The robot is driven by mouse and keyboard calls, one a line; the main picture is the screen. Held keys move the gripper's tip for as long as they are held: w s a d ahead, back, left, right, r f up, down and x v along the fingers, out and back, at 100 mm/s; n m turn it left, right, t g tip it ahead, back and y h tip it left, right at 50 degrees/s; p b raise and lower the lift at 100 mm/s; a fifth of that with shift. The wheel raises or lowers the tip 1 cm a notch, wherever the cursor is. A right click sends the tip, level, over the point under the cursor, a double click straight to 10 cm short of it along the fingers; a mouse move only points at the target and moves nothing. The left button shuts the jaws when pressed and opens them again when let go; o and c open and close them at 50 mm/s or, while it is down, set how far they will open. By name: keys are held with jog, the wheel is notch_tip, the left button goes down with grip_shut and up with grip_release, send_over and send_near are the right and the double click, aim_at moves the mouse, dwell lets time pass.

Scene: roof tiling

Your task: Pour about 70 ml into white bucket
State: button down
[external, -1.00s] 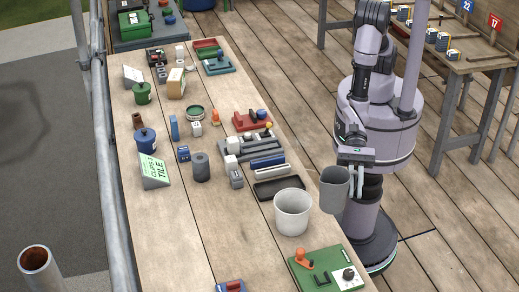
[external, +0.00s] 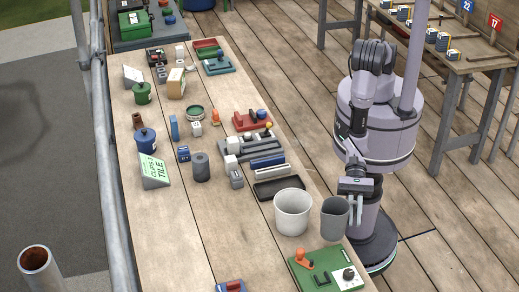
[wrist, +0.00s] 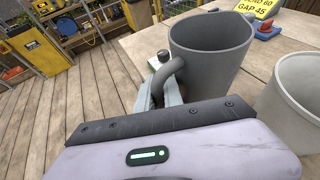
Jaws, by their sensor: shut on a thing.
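The white bucket (external: 292,213) stands upright on the table near its right edge. It also shows at the right of the wrist view (wrist: 299,95). My gripper (external: 354,205) is shut on the handle of a grey jug (external: 334,219), which also shows in the wrist view (wrist: 211,55). The jug is upright, just right of the bucket, by the table's edge. Its rim looks about level with or slightly below the bucket's rim. What the jug and bucket hold inside cannot be seen.
A green board (external: 325,268) with an orange knob lies in front of the bucket. A black tray (external: 279,188) lies behind it. Several blocks and tools cover the table (external: 185,235) farther back. Its front left part is mostly clear.

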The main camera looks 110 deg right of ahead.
jog(key=shift+w+d+b, duration=0.15)
jog(key=shift+b, duration=0.25)
jog(key=m+y+b, duration=0.1)
jog(key=w+d+m+y+b, duration=0.1)
jog(key=b, duration=0.1)
jog(key=shift+d+r+g, duration=0.1)
jog(key=shift+d+g, duration=0.05)
jog(key=shift+g, duration=0.25)
jog(key=r+m, duration=0.1)
jog(key=r, duration=0.1)
jog(key=w+d+r+m+y, duration=0.1)
jog(key=r, duration=0.1)
jog(key=d+r+y, duration=0.1)
jog(key=r, duration=0.1)
jog(key=shift+w+m, duration=0.4)
jog(key=r+m+y+b, duration=0.1)
jog(key=b, duration=0.1)
jog(key=w+d+r+m+t+y+b, duration=0.1)
jog(key=m, duration=0.1)
jog(key=r+m+y+b, duration=0.1)
jog(key=m+b, duration=0.1)
jog(key=shift+w+d+r+b, duration=0.2)
jog(key=shift+d+r+b, duration=0.1)
jog(key=shift+d, duration=0.1)
